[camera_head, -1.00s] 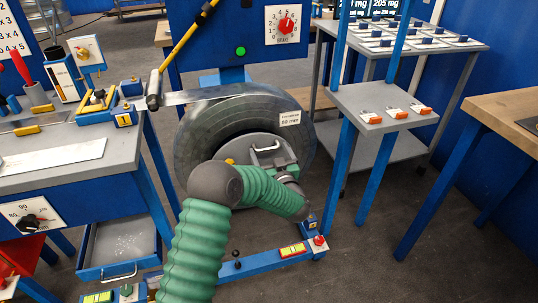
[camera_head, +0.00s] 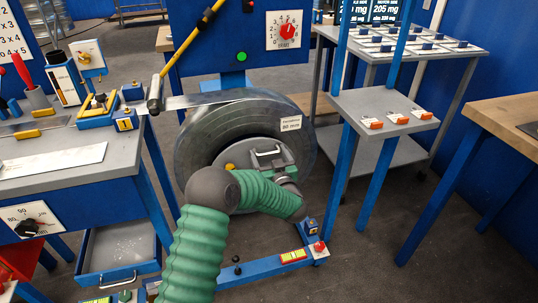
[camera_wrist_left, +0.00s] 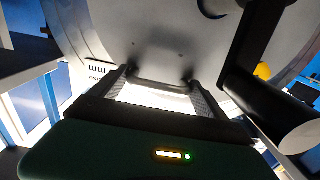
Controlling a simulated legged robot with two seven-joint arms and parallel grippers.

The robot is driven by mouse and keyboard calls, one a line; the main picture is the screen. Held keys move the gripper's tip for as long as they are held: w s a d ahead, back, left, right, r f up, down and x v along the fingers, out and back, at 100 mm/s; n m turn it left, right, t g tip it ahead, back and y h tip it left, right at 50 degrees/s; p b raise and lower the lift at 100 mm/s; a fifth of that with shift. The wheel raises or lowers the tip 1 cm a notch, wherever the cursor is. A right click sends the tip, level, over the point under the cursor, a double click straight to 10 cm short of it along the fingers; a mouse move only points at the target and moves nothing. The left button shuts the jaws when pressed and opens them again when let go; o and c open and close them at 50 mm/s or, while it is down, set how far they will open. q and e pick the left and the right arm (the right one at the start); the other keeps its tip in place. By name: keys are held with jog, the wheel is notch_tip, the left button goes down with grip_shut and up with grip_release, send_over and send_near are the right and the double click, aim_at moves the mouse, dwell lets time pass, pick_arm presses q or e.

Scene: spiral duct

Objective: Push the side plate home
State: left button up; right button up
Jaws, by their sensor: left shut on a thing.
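The side plate (camera_head: 232,157) is a grey disc with a pale handle (camera_head: 268,152), in front of a large dark coil (camera_head: 196,133) on the stand in the head view. In the left wrist view the side plate (camera_wrist_left: 165,35) fills the top as a pale curved surface close ahead. My left gripper (camera_wrist_left: 160,92) is shut on the handle, a bright bar between its fingers. In the head view my green left arm hides the lower part of the plate. I cannot tell whether a gap is left between plate and coil. My right gripper is not in view.
A grey bench (camera_head: 140,108) with tools stands left, above an open drawer (camera_head: 118,258). A blue base rail (camera_head: 255,268) runs below the coil. A small shelf (camera_head: 385,112) with orange-tipped pieces and a wooden table (camera_head: 505,110) stand right. Floor between them is clear.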

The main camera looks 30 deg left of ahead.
aim_at(266, 146)
pick_arm(q)
jog(key=p+x, duration=0.2)
jog(key=x, duration=0.2)
jog(key=shift+w+a, duration=0.1)
jog(key=shift+w, duration=0.2)
jog(key=shift+a+r, duration=0.1)
jog(key=shift+r, duration=0.15)
jog(key=shift+w, duration=0.1)
jog(key=o, duration=1.7)
jog(key=shift+c, duration=0.2)
jog(key=shift+o, duration=0.5)
jog(key=shift+w, duration=0.1)
jog(key=shift+a, duration=0.1)
